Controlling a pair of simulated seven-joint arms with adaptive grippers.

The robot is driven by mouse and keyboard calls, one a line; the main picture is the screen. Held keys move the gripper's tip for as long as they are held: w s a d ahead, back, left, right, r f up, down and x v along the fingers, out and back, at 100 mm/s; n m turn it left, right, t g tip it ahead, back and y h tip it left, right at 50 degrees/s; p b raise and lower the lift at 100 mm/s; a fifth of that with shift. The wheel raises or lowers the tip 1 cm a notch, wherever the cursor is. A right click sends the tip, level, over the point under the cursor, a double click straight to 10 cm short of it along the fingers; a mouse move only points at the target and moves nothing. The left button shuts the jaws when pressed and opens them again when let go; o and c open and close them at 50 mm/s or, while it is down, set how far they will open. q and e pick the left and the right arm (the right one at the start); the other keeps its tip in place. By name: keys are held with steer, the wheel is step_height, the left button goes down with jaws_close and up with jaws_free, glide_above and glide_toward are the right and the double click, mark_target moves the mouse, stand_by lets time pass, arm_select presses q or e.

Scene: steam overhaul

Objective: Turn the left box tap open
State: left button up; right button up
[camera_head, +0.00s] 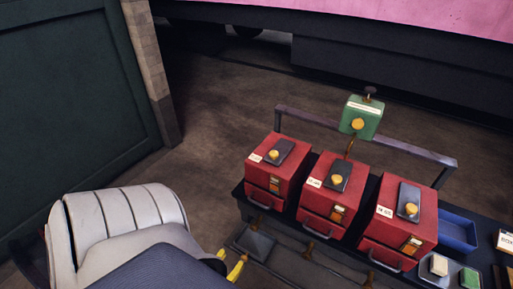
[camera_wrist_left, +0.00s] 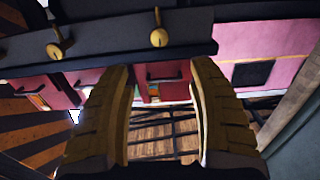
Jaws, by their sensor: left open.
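Three red boxes stand in a row on a dark bench; the left box (camera_head: 275,170) is nearest the green wall. A second tap (camera_wrist_left: 56,45) is further left. My left gripper (camera_head: 235,268) is open and empty, in front of the bench's left end. My right gripper is out of view.
A metal rail (camera_head: 300,117) runs behind the boxes, with a green box (camera_head: 362,117) above it. A blue tray (camera_head: 457,233) and a small tray of blocks (camera_head: 428,272) lie at right. The floor left of the bench is clear up to the green wall (camera_head: 75,100).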

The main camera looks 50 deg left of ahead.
mark_target(253, 229)
arm_select(q)
steer(key=x, duration=1.6)
steer(key=shift+w+f, duration=0.1)
steer(key=shift+w, duration=0.3)
jaws_close()
